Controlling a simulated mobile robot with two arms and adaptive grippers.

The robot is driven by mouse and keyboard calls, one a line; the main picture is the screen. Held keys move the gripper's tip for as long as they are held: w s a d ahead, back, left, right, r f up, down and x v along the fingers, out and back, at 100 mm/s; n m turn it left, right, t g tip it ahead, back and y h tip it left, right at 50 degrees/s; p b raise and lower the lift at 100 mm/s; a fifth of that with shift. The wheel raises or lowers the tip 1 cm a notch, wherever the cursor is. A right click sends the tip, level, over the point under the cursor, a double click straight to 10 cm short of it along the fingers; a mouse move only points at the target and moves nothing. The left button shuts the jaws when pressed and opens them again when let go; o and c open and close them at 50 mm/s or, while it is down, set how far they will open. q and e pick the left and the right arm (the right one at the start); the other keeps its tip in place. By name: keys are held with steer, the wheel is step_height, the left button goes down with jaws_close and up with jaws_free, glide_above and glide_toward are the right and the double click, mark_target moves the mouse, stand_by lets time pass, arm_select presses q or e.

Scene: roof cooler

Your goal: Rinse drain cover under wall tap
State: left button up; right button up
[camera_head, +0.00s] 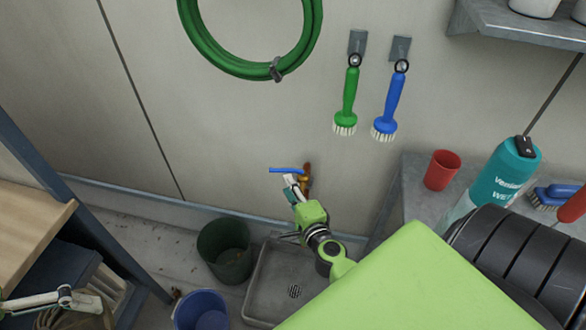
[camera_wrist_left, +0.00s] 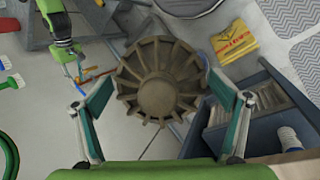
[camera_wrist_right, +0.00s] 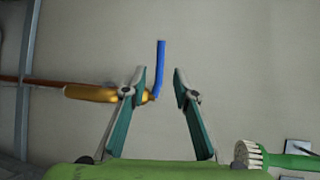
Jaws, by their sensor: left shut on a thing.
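The drain cover (camera_wrist_left: 158,80), a round grey-brown ribbed piece, is held between the fingers of my left gripper (camera_wrist_left: 162,82). In the head view only part of that gripper shows, at the lower left. The brass wall tap (camera_head: 306,180) with a blue lever (camera_head: 285,170) is low on the wall. My right gripper (camera_head: 292,184) is at the tap, fingers apart. In the right wrist view the blue lever (camera_wrist_right: 159,72) stands between the open fingertips, with the brass body (camera_wrist_right: 92,93) to the left; I cannot tell whether they touch.
A grey basin (camera_head: 262,282) with a drain is on the floor below the tap. A dark green bucket (camera_head: 225,258) and a blue bucket (camera_head: 188,305) stand left of it. Brushes, a hose and a red cup (camera_head: 442,170) are above and right. A wooden-topped shelf (camera_head: 25,235) bounds the left.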

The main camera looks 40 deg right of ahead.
steer(key=shift+v, duration=1.35)
